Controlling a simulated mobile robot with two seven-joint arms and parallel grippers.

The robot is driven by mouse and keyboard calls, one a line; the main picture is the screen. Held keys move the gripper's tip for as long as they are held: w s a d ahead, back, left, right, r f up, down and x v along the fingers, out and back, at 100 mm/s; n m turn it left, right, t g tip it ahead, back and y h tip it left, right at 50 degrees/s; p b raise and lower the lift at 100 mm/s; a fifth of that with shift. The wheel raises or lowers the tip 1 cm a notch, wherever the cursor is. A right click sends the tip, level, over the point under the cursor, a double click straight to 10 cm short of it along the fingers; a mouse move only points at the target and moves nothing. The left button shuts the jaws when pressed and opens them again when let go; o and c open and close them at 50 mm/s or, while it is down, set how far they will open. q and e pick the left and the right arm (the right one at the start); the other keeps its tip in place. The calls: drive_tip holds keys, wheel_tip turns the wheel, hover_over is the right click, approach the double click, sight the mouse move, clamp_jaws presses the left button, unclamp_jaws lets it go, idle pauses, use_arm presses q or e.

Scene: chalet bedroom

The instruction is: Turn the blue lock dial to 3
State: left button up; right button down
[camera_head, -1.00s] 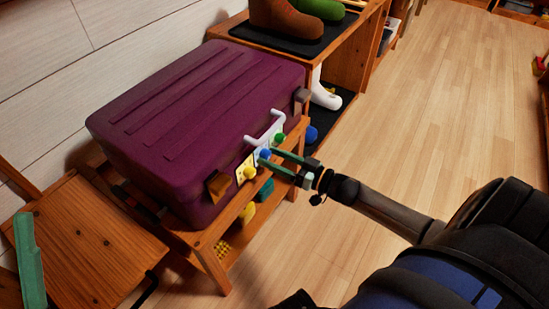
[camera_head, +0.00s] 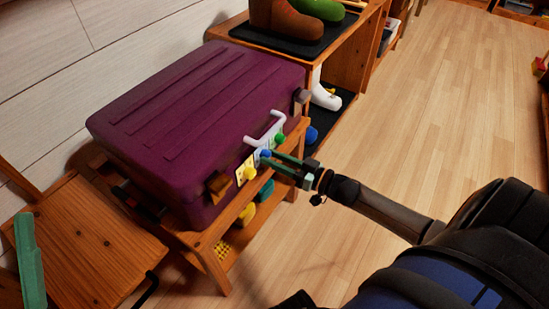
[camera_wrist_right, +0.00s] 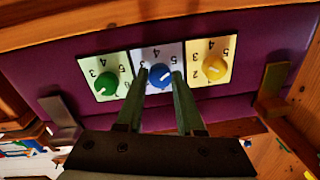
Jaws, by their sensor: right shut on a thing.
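The blue lock dial (camera_head: 265,154) is the middle of three dials on the front of a purple suitcase (camera_head: 200,95). In the right wrist view the blue dial (camera_wrist_right: 160,77) sits on a pale plate with printed digits; 4 and 5 show above it. Its white mark seems to point up and right, toward the 5. My right gripper (camera_head: 272,158) is shut on the blue dial, one green finger on each side, and the fingers (camera_wrist_right: 161,80) hide part of its plate. A green finger (camera_head: 30,262) at the left edge seems to be my left gripper; its jaws cannot be judged.
A green dial (camera_wrist_right: 106,83) and a yellow dial (camera_wrist_right: 215,69) flank the blue one closely. A white handle (camera_head: 265,130) is just above. The suitcase lies on a wooden rack (camera_head: 216,268). A shelf with boots (camera_head: 285,18) stands behind. Floor (camera_head: 440,110) to the right is clear.

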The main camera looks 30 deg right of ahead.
use_arm(q)
drive_tip(key=shift+r, duration=0.2)
use_arm(e)
drive_tip(key=shift+r+n+p, duration=0.1)
drive_tip(key=shift+n+p, duration=0.6)
drive_tip(key=shift+n, duration=0.5)
drive_tip(key=n+p, duration=0.1)
drive_tip(key=n, duration=0.1)
drive_tip(key=shift+n, duration=0.3)
drive_tip(key=n+h+p, duration=0.1)
drive_tip(key=n, duration=0.8)
drive_tip(key=shift+n+p, duration=0.3)
drive_tip(key=shift+p, duration=0.05)
use_arm(q)
wheel_tip(320, 180, up, 2)
drive_tip(key=shift+a+r+m+b, duration=0.2)
drive_tip(key=shift+m+b, duration=0.1)
drive_tip(key=shift+b, duration=0.45)
use_arm(e)
drive_tip(key=n, duration=0.7)
drive_tip(key=shift+n+h, duration=0.3)
drive_tip(key=shift+n, duration=0.1)
use_arm(q)
drive_tip(key=shift+d, duration=0.1)
